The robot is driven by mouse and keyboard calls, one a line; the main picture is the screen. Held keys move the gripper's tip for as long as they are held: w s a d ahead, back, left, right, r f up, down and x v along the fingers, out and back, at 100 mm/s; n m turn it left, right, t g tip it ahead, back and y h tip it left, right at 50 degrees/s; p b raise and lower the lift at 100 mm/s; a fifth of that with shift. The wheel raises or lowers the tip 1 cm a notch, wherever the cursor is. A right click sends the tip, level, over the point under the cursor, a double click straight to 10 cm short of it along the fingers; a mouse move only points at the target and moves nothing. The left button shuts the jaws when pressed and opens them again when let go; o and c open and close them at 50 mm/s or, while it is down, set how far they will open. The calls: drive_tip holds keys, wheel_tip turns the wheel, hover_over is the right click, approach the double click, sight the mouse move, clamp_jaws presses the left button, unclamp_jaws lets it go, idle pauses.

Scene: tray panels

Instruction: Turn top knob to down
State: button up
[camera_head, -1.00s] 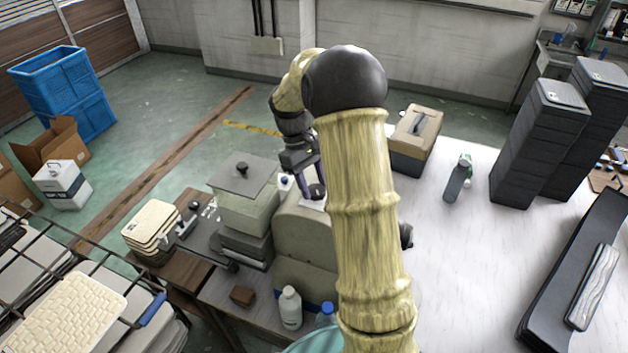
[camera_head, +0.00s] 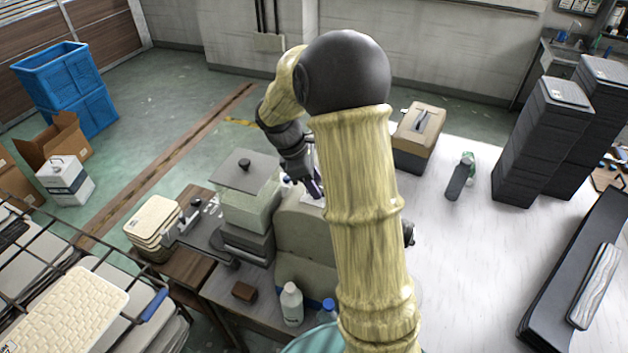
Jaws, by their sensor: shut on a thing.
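My gripper (camera_head: 315,190) is at the top of a beige unit (camera_head: 305,235) in the middle of the view, left of my thick arm link. Its fingers point down and are shut on a small part there, apparently a knob. The part is mostly hidden by the fingers and arm, so its direction cannot be read. A different dark knob (camera_head: 245,164) sits on the flat grey lid of the box left of the unit; the gripper is apart from it.
Stacked beige trays (camera_head: 152,222) stand at the left. A white bottle (camera_head: 291,304) and a small brown block (camera_head: 243,292) are in front of the unit. A tan-topped box (camera_head: 419,128) stands behind right. The white table (camera_head: 470,255) has free room on the right.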

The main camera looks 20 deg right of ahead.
idle(0.3)
drive_tip(key=o, duration=1)
drive_tip(key=shift+c, duration=0.2)
drive_tip(key=b+v, duration=0.3)
drive_tip(key=v, duration=1.4)
drive_tip(key=shift+a+r+b, duration=0.15)
drive_tip(key=shift+a+b, duration=0.1)
drive_tip(key=shift+b, duration=0.1)
